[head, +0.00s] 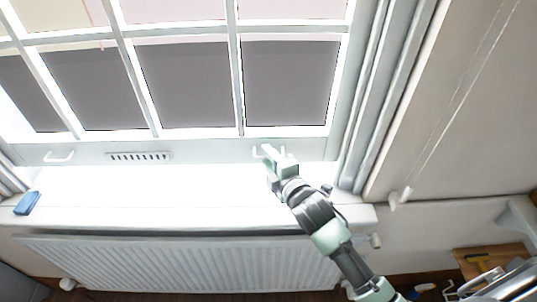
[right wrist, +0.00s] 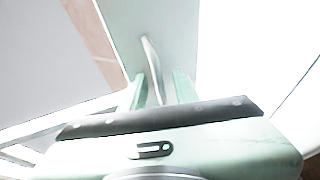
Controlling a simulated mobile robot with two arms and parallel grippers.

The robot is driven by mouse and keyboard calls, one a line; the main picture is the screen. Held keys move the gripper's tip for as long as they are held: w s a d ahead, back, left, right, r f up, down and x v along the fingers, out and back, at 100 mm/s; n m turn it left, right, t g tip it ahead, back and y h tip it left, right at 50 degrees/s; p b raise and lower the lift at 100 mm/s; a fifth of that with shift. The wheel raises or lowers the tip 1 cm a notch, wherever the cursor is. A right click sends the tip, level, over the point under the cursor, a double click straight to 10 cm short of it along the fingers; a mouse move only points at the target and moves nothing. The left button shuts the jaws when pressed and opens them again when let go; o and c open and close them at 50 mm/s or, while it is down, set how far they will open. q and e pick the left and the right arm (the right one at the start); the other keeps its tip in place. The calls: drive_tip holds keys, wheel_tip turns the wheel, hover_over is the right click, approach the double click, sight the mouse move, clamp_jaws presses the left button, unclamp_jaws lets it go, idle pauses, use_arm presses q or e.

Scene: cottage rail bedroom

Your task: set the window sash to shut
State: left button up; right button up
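The window sash (head: 239,88) is a white frame with glazing bars and grey panes across the top of the head view. Its bottom rail (head: 210,150) is close above the bright sill; I cannot tell whether a gap is left there. The rail carries a left handle (head: 58,157) and a right handle (head: 257,152). My right gripper (head: 268,153) is at the right handle. In the right wrist view the handle (right wrist: 151,65) stands between the two green fingers of this gripper (right wrist: 160,88), which look apart with space beside the handle. My left gripper is not in view.
The white sill (head: 170,190) is mostly clear, with a blue object (head: 27,203) at its left end. A radiator (head: 180,262) is below. At right, a cord runs down the wall to a white cleat (head: 400,197). A wooden surface (head: 488,258) is at lower right.

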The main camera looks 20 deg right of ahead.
drive_tip(key=shift+w, duration=0.2)
clamp_jaws()
drive_tip(key=shift+f, duration=0.1)
idle(1.2)
